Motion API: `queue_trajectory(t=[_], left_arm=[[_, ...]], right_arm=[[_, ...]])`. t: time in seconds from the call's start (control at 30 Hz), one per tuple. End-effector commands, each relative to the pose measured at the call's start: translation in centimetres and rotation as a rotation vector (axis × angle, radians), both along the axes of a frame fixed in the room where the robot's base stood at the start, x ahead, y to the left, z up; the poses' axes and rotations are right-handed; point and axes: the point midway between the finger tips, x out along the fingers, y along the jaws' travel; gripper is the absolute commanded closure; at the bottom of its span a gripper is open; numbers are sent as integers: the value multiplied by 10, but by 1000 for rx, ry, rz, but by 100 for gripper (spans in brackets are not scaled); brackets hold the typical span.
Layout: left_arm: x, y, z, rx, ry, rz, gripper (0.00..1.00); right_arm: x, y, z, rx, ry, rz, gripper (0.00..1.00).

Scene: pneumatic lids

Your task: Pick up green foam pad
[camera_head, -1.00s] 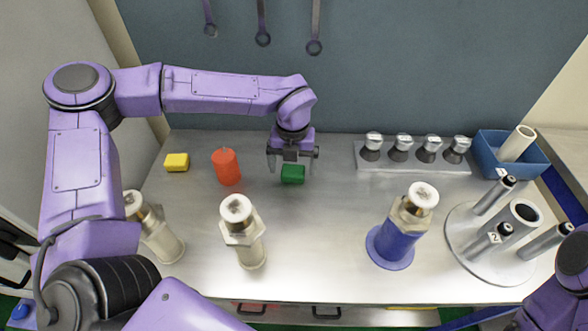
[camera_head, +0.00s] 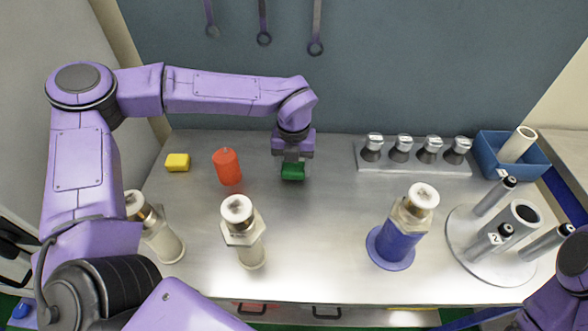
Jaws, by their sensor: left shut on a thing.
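The green foam pad (camera_head: 292,173) is a small dark green block near the back middle of the metal table (camera_head: 310,215). My left gripper (camera_head: 292,166) points down over it and is shut on it, with the fingers at its sides. The pad's top is partly hidden by the gripper. I cannot tell whether the pad touches the table or is slightly raised. My right arm shows only at the lower right edge, and its gripper is out of view.
A red cylinder (camera_head: 227,167) and a yellow block (camera_head: 177,162) lie left of the pad. Capped cylinders stand in front, including a blue-based one (camera_head: 398,243). A rack (camera_head: 415,165), a blue bin (camera_head: 540,165) and a round stand (camera_head: 470,255) are at right. The table's middle is clear.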

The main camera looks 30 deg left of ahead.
Motion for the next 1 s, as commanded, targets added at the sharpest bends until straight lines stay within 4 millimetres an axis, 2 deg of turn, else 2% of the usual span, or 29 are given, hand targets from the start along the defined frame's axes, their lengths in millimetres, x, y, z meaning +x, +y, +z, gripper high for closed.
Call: queue_trajectory(t=[0.07,0.3,0.5,0.7,1.0], left_arm=[[1,0,17,-1,-8,0,66],[-32,-49,76,2,-7,-6,66],[-62,-94,99,2,-5,-5,66],[-77,-114,113,0,-1,-2,66],[-78,-117,116,-1,0,-1,66]], right_arm=[[0,0,-4,0,0,0,14],[0,0,-29,0,0,0,14],[0,0,-46,0,0,0,14],[0,0,-50,0,0,0,14],[0,0,-50,0,0,0,14]])
